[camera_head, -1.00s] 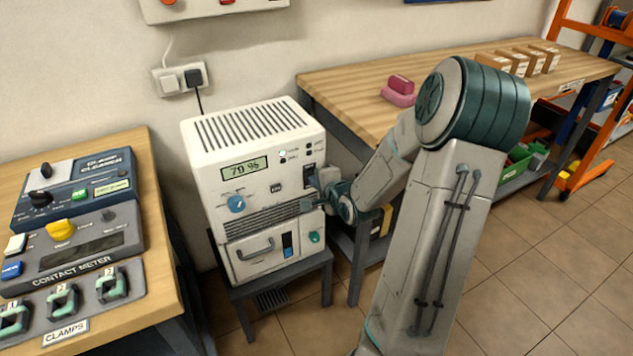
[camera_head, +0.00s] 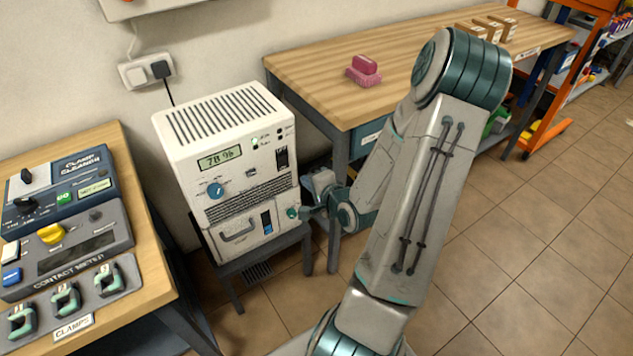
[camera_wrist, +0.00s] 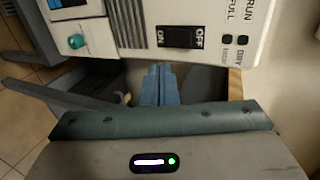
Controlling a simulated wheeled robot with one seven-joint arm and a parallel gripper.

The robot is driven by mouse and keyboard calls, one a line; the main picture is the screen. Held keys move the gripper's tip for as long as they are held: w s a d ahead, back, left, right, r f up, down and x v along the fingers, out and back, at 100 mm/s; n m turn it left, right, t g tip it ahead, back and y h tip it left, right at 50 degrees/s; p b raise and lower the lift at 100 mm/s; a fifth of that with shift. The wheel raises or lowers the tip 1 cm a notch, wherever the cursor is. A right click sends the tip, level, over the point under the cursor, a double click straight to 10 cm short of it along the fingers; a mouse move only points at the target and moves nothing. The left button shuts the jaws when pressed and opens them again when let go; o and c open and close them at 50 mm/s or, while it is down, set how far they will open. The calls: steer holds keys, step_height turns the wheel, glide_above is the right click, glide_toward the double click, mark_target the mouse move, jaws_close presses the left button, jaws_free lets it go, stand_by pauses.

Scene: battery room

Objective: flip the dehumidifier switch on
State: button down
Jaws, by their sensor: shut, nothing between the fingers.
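The dehumidifier (camera_head: 205,184) is a white box on a low grey stand, its display (camera_head: 219,158) reading about 78 %. Its dark rocker switch (camera_head: 282,158) is at the right of the front panel. In the wrist view the switch (camera_wrist: 180,37) is marked ON and OFF at its two ends; which end is pressed in is hard to tell. A small lamp (camera_head: 255,141) on the panel looks green. My gripper (camera_head: 304,212) is shut and empty, below the switch and near the teal knob (camera_head: 292,212). Its blue-grey fingers (camera_wrist: 159,78) appear apart from the switch.
A workbench (camera_head: 312,95) with a pink block (camera_head: 364,71) stands behind my arm. A table with a contact meter (camera_head: 78,240) and clamps is at the left. A plug with a cable (camera_head: 160,69) is on the wall. Floor at the right is open.

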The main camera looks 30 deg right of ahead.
steer(key=p+v, duration=0.2)
steer(key=p, duration=0.2)
steer(key=p+v, duration=0.2)
steer(key=p, duration=0.2)
steer(key=shift+s+a+f, duration=0.15)
steer(key=shift+s+f, duration=0.05)
steer(key=shift+f, duration=0.2)
stand_by(0.4)
